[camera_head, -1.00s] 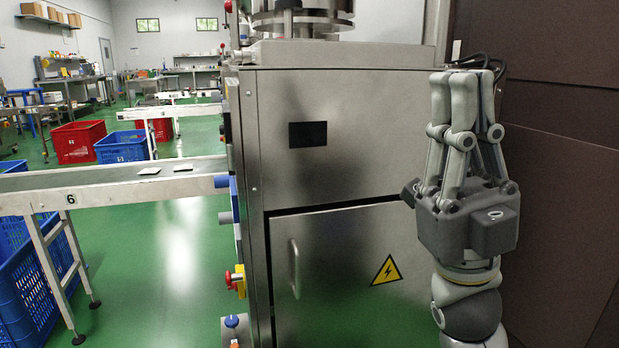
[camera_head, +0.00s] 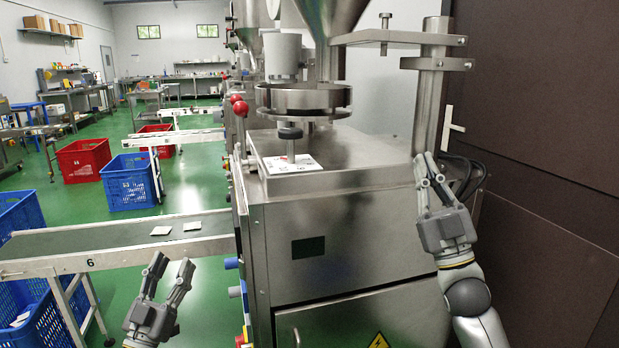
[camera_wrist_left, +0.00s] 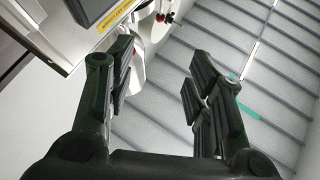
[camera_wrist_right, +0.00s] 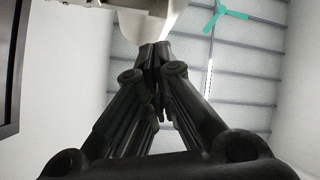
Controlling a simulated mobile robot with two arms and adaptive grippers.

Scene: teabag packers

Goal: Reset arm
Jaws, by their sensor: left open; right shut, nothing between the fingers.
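My left gripper (camera_head: 170,270) is low at the left of the machine in the head view, pointing up, with its fingers apart and nothing between them. It also shows open in the left wrist view (camera_wrist_left: 160,75), with the ceiling beyond it. My right gripper (camera_head: 429,163) points up in front of the right side of the steel machine, by the dark wall. In the right wrist view its fingers (camera_wrist_right: 156,48) meet at the tips and hold nothing. Both grippers are apart from the teabags on the belt.
The steel packing machine (camera_head: 385,235) fills the middle. A conveyor (camera_head: 110,238) with two flat packets (camera_head: 192,226) runs to its left. Blue crates (camera_head: 128,186) and red crates (camera_head: 84,162) stand on the green floor. A dark brown wall (camera_head: 560,170) bounds the right side.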

